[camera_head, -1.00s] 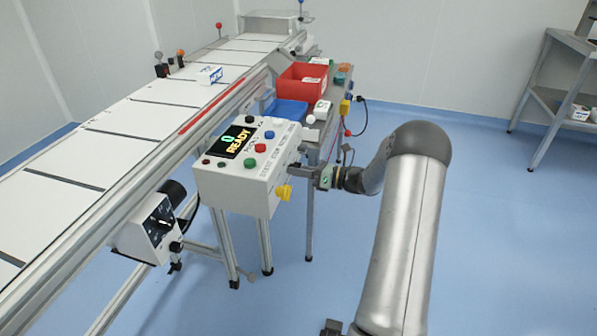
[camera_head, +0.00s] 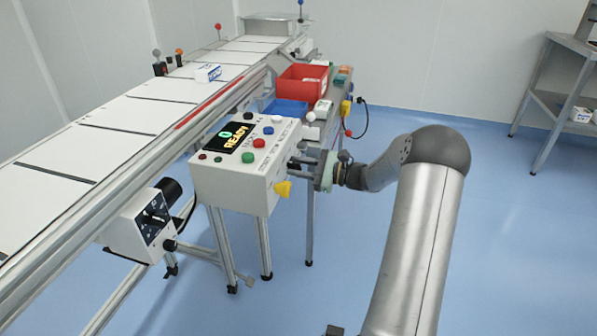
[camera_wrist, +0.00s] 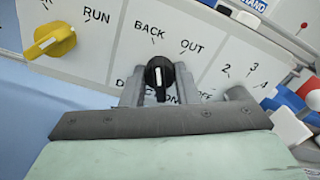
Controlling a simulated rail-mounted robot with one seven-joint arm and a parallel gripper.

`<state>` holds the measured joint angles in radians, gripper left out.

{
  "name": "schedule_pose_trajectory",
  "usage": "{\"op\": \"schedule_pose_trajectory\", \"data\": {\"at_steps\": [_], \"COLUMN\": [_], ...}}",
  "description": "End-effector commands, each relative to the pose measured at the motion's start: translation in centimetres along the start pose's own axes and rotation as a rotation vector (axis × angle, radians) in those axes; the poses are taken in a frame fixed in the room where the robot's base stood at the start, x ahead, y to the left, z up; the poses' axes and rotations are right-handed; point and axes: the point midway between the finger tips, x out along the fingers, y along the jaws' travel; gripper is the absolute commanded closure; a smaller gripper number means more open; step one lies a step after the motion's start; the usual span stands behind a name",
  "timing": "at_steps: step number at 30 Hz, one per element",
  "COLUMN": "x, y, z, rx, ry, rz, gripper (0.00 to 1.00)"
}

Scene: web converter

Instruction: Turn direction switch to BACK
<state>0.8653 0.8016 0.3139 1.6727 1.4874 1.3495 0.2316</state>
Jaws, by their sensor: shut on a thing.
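The direction switch (camera_wrist: 160,66) is a black knob with a white line, below the BACK and OUT labels on a white panel in the wrist view. The white line runs roughly up and down in that view; I cannot tell which label it is set to. My gripper (camera_wrist: 160,84) has one finger on each side of the knob and is shut on it. In the head view my gripper (camera_head: 294,164) is at the right side face of the white control box (camera_head: 232,188).
A yellow knob (camera_wrist: 50,40) sits by the RUN label, left of the switch. The conveyor (camera_head: 85,148) runs left of the box. A red bin (camera_head: 303,84) and a blue bin (camera_head: 285,110) stand behind it.

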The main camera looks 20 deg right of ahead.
Motion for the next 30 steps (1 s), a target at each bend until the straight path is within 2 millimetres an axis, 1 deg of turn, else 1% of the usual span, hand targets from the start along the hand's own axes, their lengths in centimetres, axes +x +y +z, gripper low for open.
{"op": "schedule_pose_trajectory", "data": {"at_steps": [3, 9, 26, 27, 29, 30], "x": [-0.07, -0.08, -0.09, -0.09, -0.09, -0.09], "y": [0.09, 0.05, 0.00, 0.00, -0.01, -0.01], "z": [-0.23, -0.18, -0.08, -0.08, -0.07, -0.07], "rx": [-0.064, -0.134, -0.165, -0.165, -0.165, -0.165], "ry": [0.002, 0.002, 0.002, 0.002, 0.002, 0.002], "rz": [0.000, 0.000, 0.001, 0.001, 0.001, 0.001], "gripper": [0.96, 0.96, 0.96, 0.70, 0.53, 0.52]}}
